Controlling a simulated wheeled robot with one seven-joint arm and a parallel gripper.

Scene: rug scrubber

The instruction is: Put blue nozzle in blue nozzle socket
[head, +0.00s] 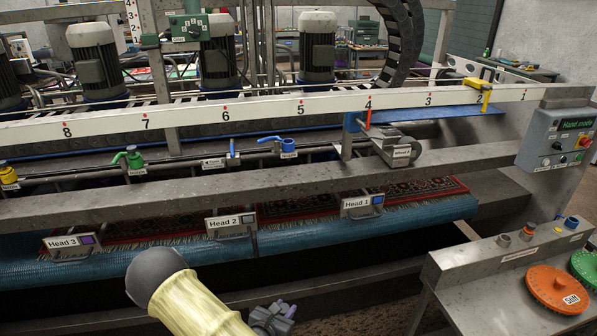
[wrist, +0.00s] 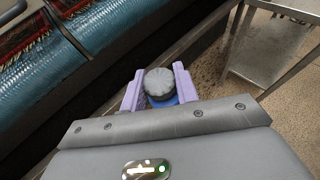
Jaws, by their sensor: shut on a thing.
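My gripper (wrist: 158,72) shows lilac fingers on both sides of a round part with a dark grey ribbed top and a blue lower part, which I take to be the blue nozzle (wrist: 160,84). The gripper is shut on it. In the head view my gripper (head: 273,314) is at the bottom edge, in front of the machine, and the nozzle is hard to make out there. A blue-ringed round fitting (head: 571,222) stands at the right end of a row on the side bench, away from my gripper. I cannot tell whether it is the blue nozzle socket.
The steel side bench (head: 470,262) carries other round fittings, an orange disc (head: 557,288) and a green disc (head: 588,268). The control box (head: 556,137) stands above it. Steel beams and a blue roller with a red rug (head: 300,208) lie ahead. Floor shows between machine and bench.

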